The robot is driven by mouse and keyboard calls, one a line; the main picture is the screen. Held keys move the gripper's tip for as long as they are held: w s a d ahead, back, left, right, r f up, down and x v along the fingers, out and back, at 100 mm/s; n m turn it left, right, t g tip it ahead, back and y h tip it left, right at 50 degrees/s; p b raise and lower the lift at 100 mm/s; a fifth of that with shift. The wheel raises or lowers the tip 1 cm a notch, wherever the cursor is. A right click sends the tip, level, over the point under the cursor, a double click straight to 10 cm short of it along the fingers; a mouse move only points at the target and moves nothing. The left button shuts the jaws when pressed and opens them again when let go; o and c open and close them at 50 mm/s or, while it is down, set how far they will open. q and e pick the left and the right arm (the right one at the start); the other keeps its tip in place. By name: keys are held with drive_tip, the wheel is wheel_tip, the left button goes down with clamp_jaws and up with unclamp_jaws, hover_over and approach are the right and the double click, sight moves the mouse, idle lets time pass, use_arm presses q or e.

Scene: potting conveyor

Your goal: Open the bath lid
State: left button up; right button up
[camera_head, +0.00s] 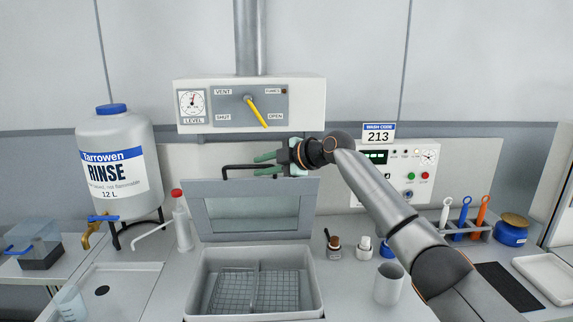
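The bath (254,315) is an open grey basin at the front centre, with wire racks (255,290) inside. Its lid (250,237), a grey frame with a clear pane, stands raised and nearly upright along the bath's back edge. A black bar handle (235,167) runs along the lid's top edge. My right gripper (262,165), with green fingers, is at the right part of this handle. One finger is above the bar and one below, with a gap between them. The bar's right end is hidden by the gripper. My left gripper is not in view.
A control box with a yellow lever (257,111) hangs above the lid. A rinse tank (115,165) and a red-capped bottle (181,222) stand left. Small bottles (334,247), a white cup (389,284) and the wash code panel (405,170) are right.

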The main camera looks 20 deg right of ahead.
use_arm(q)
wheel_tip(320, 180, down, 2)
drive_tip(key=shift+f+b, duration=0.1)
drive_tip(key=shift+b, duration=0.8)
use_arm(e)
drive_tip(key=v, duration=0.8)
